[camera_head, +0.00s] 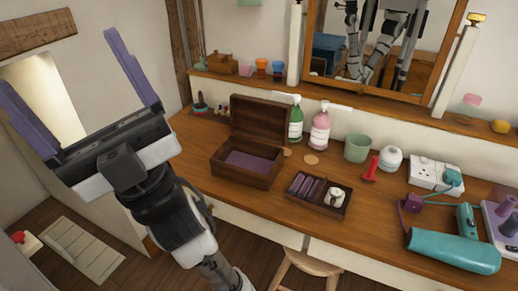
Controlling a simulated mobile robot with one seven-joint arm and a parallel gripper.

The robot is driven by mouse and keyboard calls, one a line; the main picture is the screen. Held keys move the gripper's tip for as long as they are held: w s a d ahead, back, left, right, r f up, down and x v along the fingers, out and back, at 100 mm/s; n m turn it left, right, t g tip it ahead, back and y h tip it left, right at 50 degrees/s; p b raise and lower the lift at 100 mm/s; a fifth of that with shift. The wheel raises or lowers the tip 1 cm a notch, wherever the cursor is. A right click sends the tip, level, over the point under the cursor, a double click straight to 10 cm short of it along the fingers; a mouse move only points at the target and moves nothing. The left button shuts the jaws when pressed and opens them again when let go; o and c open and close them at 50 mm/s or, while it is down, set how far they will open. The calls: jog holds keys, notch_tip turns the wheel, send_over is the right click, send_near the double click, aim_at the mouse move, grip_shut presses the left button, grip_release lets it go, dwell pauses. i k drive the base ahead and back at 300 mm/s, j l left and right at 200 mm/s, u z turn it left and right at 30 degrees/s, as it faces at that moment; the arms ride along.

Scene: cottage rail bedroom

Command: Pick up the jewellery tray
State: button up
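The jewellery tray (333,210) looks to be the small dark wooden tray with compartments near the front of the wooden dressing table. Its left part holds several purple strips and its right part holds a small white round item. A dark wooden box (236,172) with its lid raised and a purple lining stands just left of it. My gripper (80,65) is up at the left of the view, well away from the tray. Its two purple fingers are wide apart with nothing between them.
Green (296,122) and pink (320,130) bottles stand behind the tray. A green cup (357,149), a red object (371,168) and a white jar (391,158) are behind right. A teal hair dryer (452,248) lies at right near a socket block (430,173). A stool (305,265) stands below the front edge.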

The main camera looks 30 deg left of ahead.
aim_at(309, 190)
jog(key=i+l+u, duration=0.15)
jog(key=u, duration=0.25)
jog(key=i+l+u, duration=0.1)
jog(key=l+u, duration=0.2)
jog(key=u, duration=0.15)
jog(key=i+l+u, duration=0.1)
jog(key=l+u, duration=0.15)
jog(key=u, duration=0.15)
